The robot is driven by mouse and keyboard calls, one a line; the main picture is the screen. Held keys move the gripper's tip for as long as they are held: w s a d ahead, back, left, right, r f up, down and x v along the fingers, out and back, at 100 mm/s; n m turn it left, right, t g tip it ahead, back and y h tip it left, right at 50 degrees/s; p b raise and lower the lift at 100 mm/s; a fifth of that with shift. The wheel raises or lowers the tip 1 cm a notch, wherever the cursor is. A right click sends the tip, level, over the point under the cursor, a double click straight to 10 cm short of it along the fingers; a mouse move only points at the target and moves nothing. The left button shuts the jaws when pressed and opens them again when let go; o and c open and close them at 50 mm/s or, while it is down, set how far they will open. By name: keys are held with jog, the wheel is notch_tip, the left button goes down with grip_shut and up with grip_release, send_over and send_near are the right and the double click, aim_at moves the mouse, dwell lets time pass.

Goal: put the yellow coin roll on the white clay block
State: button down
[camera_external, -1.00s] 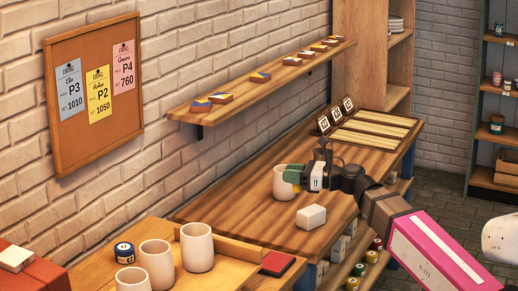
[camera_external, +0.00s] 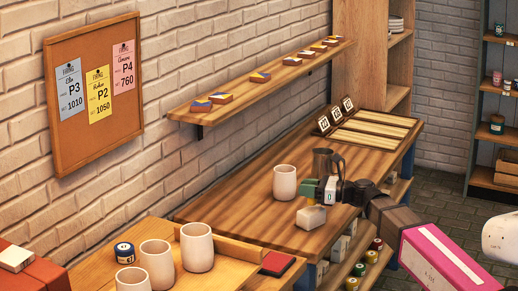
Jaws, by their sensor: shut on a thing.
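The white clay block (camera_external: 311,218) lies on the wooden workbench (camera_external: 240,215), in front of a white cup. My gripper (camera_external: 316,190) is just above the block, reaching in from the right, with a green part at its tip. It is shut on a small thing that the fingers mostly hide. No yellow coin roll shows clearly on the bench top; the held thing fits it, but its colour cannot be made out. The gripper covers the back of the block, and I cannot tell whether the held thing touches it.
A white cup (camera_external: 285,182) stands behind and left of my gripper, and a dark pitcher (camera_external: 323,162) right behind it. Several coloured rolls (camera_external: 371,256) sit on the shelf below the bench's right edge.

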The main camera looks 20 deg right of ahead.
jog(key=shift+f, duration=0.7)
jog(key=shift+f, duration=0.15)
jog(key=c, duration=0.9)
grip_release()
jog(key=shift+o, duration=0.2)
jog(key=shift+s+d, duration=0.2)
jog(key=v, duration=1.1)
jog(key=shift+d, duration=0.2)
jog(key=shift+s, duration=0.15)
